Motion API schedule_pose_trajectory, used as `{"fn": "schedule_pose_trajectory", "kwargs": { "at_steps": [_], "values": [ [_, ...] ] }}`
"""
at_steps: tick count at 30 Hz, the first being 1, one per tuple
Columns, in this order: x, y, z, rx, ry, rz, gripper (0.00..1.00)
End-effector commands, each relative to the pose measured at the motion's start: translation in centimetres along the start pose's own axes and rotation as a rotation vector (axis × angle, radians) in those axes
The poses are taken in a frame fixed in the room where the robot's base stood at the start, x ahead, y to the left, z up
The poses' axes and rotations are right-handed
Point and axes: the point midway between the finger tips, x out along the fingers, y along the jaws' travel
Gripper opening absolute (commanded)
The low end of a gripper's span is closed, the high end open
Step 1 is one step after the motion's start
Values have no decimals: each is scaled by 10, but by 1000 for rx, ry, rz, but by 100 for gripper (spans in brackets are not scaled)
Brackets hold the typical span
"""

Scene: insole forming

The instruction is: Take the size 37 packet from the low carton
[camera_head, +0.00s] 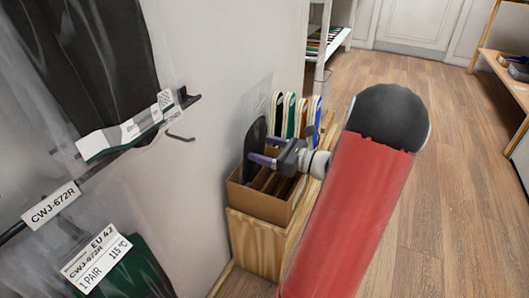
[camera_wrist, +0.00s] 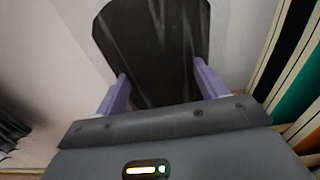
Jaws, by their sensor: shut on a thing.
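My gripper (camera_head: 262,151) is at the left part of the low carton (camera_head: 258,204), above its rim. Its two purple fingers are shut on a dark packet (camera_head: 254,140), which stands roughly upright. In the wrist view the packet (camera_wrist: 155,45) is a black, round-topped insole shape in clear film, between the fingers. No size label on it is readable. Other packets (camera_head: 290,112) with coloured insoles, green, orange and blue, stand upright at the carton's back. Where the held packet's lower end is relative to the carton is hard to tell.
The carton sits on a wooden stand (camera_head: 252,243) beside the pale wall (camera_head: 220,80). Hanging packets on a hook rail (camera_head: 186,98) are close at the left. A white shelf (camera_head: 330,42) stands behind. Wooden floor (camera_head: 445,150) is open to the right.

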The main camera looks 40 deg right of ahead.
Motion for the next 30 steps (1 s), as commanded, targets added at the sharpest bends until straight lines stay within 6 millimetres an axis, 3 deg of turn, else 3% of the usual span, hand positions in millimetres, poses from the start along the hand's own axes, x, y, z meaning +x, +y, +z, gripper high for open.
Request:
{"fn": "schedule_pose_trajectory", "kwargs": {
  "at_steps": [21,30],
  "values": [
    [0,1,158,-5,0,0,47],
    [0,0,182,-1,-1,0,47]
  ]
}}
